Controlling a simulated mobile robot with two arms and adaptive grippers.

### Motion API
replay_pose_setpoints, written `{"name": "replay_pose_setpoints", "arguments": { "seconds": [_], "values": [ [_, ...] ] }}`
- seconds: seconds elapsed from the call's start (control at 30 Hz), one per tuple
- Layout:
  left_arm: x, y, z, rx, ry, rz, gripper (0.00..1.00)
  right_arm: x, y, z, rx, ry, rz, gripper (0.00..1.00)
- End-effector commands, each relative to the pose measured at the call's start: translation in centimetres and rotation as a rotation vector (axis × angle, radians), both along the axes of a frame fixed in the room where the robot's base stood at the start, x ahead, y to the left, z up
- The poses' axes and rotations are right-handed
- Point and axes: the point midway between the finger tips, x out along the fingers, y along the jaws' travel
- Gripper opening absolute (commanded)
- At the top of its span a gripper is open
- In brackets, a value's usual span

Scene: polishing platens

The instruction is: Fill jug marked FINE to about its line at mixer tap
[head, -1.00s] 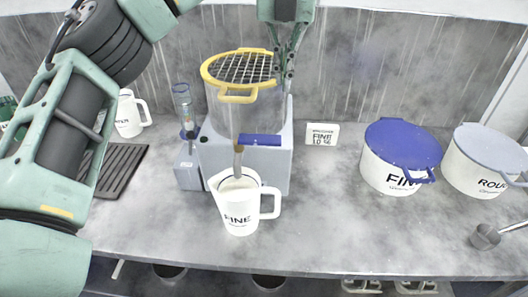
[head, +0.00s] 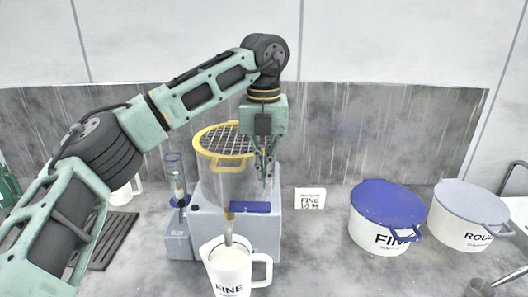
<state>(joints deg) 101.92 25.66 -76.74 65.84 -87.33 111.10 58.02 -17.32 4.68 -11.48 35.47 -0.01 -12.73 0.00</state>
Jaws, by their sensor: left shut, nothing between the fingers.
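The white jug marked FINE (head: 230,272) stands upright under the mixer tap (head: 229,214). Pale liquid shows inside its mouth, and a thin greyish streak runs down from the tap into it. The jug's base is cut off by the frame, and I cannot make out its line. The mixer (head: 265,232) has a clear tank with a yellow-rimmed grid on top and a blue bar (head: 250,207) beside the tap. My left gripper (head: 265,176) is shut and empty, pointing down at the tank's right side, above the blue bar. My right gripper is not in view.
A blue-lidded FINE pot (head: 385,230) and a grey-lidded ROUGH pot (head: 465,218) stand to the right. A small FINE card (head: 310,199) stands behind. Left are a slim cylinder (head: 177,180), a dark ribbed rack (head: 112,240) and another white jug (head: 122,194).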

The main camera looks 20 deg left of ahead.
Motion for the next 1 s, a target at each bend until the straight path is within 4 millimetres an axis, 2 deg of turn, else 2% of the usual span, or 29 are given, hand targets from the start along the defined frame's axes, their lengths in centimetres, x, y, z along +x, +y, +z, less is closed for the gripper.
{"name": "replay_pose_setpoints", "arguments": {
  "seconds": [0.03, 0.13, 0.4, 0.57, 0.87, 1.0],
  "values": [
    [-0.1, 0.1, -0.9, 0.002, 0.005, -0.001, 0.00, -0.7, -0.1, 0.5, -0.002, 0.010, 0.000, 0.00],
    [-0.1, 0.1, -2.9, 0.000, 0.003, -0.001, 0.00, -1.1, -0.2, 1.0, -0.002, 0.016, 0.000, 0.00],
    [-0.1, 0.0, -6.5, 0.000, 0.000, -0.001, 0.00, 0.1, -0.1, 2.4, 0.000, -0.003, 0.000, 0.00],
    [-0.1, 0.0, -7.3, 0.000, 0.000, -0.001, 0.00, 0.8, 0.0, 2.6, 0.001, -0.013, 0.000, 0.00],
    [0.0, 0.0, -7.3, 0.000, -0.001, 0.000, 0.00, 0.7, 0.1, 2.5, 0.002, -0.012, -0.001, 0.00],
    [0.8, -0.1, -7.3, -0.001, 0.001, 0.002, 0.00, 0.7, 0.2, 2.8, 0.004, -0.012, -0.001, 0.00]
  ]
}}
